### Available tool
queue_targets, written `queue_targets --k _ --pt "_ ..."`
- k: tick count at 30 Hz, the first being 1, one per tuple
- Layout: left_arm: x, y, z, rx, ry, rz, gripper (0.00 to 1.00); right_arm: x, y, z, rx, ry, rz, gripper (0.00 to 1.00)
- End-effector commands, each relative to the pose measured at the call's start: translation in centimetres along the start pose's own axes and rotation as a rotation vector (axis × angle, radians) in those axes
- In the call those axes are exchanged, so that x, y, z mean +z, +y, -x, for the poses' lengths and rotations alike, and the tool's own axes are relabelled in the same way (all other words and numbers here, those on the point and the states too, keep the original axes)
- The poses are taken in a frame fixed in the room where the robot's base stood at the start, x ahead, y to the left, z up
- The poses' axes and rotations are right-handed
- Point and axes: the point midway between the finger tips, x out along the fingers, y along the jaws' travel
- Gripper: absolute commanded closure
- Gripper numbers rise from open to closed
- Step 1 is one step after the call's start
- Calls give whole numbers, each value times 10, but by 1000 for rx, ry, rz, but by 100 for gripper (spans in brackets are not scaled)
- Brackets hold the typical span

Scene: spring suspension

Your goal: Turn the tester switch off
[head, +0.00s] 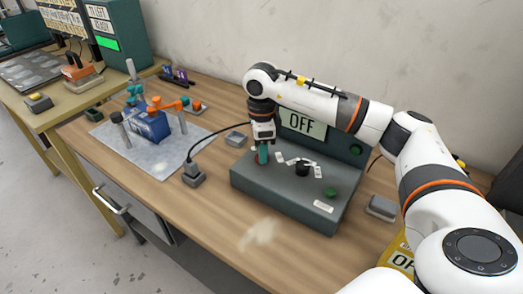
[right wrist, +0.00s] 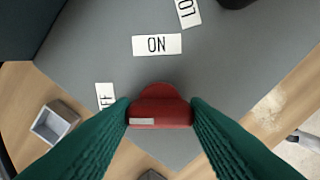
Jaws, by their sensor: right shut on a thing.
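The tester is a dark grey-green box (head: 262,187) on the wooden bench, with a panel behind its top reading OFF (head: 302,123). My right gripper (head: 263,153) points down at its left end. In the right wrist view, my green fingers are shut on the sides of a red switch (right wrist: 160,108). An ON label (right wrist: 157,45) lies just above the switch there. Another label ending in FF (right wrist: 105,95) is partly covered by the left finger. The switch is mostly hidden in the head view. My left gripper is not in view.
A black knob (head: 302,168) with white labels and a green button (head: 330,193) sit on the tester. A grey cabled block (head: 193,175) stands at its left. Further left, a blue fixture (head: 147,124) stands on a metal plate. The front bench is clear.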

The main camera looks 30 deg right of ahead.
Motion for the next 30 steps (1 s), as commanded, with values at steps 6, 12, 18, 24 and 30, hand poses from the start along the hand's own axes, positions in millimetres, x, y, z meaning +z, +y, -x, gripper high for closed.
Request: queue_targets --k 6,12,18,24,30 --pt "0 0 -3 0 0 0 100 0 2 3 8 4 53 81" --pt "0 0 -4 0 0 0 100 0 2 4 8 4 68 81" --pt "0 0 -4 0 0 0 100 0 2 4 8 4 69 81" --pt "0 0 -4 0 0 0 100 0 2 4 8 4 68 40" --pt "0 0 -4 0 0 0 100 0 1 2 4 2 68 36"
